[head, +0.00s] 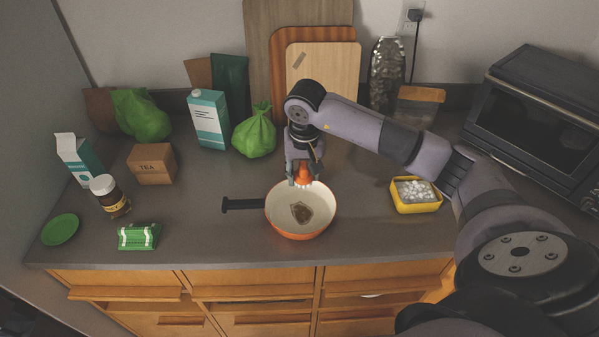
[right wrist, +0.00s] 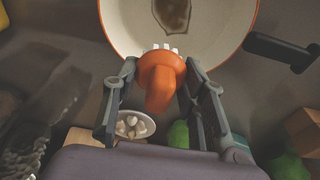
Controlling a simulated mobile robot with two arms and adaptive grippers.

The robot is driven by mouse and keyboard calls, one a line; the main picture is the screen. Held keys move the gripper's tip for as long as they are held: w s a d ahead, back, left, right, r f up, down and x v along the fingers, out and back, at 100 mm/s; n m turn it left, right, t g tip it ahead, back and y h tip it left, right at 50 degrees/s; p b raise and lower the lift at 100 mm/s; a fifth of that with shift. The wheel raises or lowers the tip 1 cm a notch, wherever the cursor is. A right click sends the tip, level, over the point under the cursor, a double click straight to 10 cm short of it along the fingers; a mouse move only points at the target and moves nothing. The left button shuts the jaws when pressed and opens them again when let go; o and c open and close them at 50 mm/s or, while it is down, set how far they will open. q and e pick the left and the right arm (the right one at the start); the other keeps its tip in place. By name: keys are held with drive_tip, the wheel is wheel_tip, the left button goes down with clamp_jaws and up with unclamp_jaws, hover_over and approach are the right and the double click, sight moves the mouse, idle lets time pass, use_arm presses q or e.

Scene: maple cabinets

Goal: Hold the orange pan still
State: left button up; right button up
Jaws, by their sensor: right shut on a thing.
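The orange pan (head: 287,232) stands on the counter, white inside, with a black handle (head: 243,205) pointing left. A brown stain (head: 300,211) lies on its inner floor. In the right wrist view the pan (right wrist: 118,32) and stain (right wrist: 173,12) are at the top. My right gripper (head: 303,180) is over the pan's far rim, shut on an orange brush (head: 304,174) with white bristles. In the right wrist view the brush (right wrist: 160,80) sits between the fingers, bristles toward the pan; I cannot tell if they touch it. My left gripper is out of view.
A yellow tub (head: 416,208) of white pieces is right of the pan. Left are a green sponge pack (head: 138,236), a jar (head: 110,197), a tea box (head: 152,164) and a green saucer (head: 60,229). Behind stand a green bag (head: 255,132) and cutting boards (head: 322,80). A toaster oven (head: 540,120) is at right.

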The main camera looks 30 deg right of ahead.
drive_tip(key=s+d+b, duration=0.4)
drive_tip(key=s+d, duration=0.2)
drive_tip(key=d, duration=0.4)
drive_tip(key=shift+d, duration=0.2)
drive_tip(key=shift+s, duration=0.1)
drive_tip(key=s+a+n, duration=0.3)
drive_tip(key=s+a, duration=0.1)
drive_tip(key=a, duration=0.8)
drive_tip(key=s+a+n+y, duration=0.1)
drive_tip(key=s+a+n, duration=0.2)
drive_tip(key=a, duration=0.9)
drive_tip(key=shift+s+a+r, duration=0.3)
drive_tip(key=shift+s+r, duration=0.15)
drive_tip(key=shift+s, duration=0.15)
